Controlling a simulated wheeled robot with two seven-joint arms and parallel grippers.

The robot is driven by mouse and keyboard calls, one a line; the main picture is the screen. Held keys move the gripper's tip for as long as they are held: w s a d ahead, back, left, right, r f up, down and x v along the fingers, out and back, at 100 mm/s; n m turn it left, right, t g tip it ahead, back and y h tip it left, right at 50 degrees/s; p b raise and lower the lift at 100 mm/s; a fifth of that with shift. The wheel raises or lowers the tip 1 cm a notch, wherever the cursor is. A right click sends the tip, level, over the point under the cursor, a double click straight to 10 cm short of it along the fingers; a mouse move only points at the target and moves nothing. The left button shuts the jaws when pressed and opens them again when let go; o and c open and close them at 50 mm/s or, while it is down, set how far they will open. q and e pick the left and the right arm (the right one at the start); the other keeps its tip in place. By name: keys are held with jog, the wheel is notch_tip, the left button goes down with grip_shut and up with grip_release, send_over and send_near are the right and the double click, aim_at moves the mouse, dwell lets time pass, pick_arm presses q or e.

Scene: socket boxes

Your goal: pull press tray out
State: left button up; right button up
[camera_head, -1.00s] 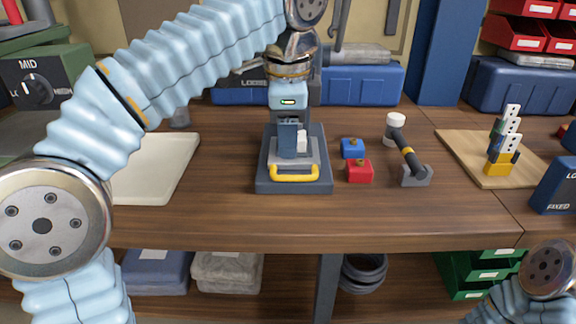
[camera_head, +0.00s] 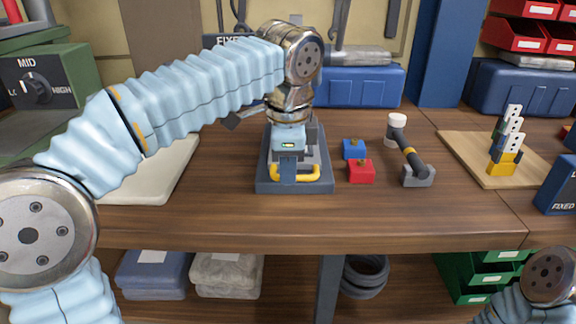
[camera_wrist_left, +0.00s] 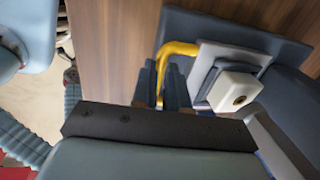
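The press tray (camera_head: 303,166) is a grey plate with a yellow handle (camera_head: 311,174) at its front, on the dark blue-grey press base (camera_head: 264,187). The tray (camera_wrist_left: 204,70) and handle (camera_wrist_left: 178,48) also show in the left wrist view, with a white block (camera_wrist_left: 236,91) on the tray. My left gripper (camera_head: 288,178) points down at the handle. In the wrist view its two dark fingers (camera_wrist_left: 161,88) stand apart with part of the handle between them; a firm grip is not visible. My left arm hides most of the press. My right gripper is out of view.
Blue (camera_head: 353,148) and red (camera_head: 361,171) blocks and a hammer-like tool (camera_head: 407,150) on a grey rest stand right of the press. A pale board (camera_head: 150,180) lies left, a wooden board (camera_head: 466,165) far right. The bench front (camera_head: 300,225) is clear.

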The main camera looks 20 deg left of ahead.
pick_arm(q)
grip_shut()
jog(key=s+d+b, duration=0.1)
jog(key=s+d, duration=0.2)
jog(key=s, duration=0.8)
jog(key=shift+s+d, duration=0.2)
jog(key=shift+s, duration=0.2)
jog(key=o, duration=0.7)
grip_release()
jog(key=shift+r, duration=0.1)
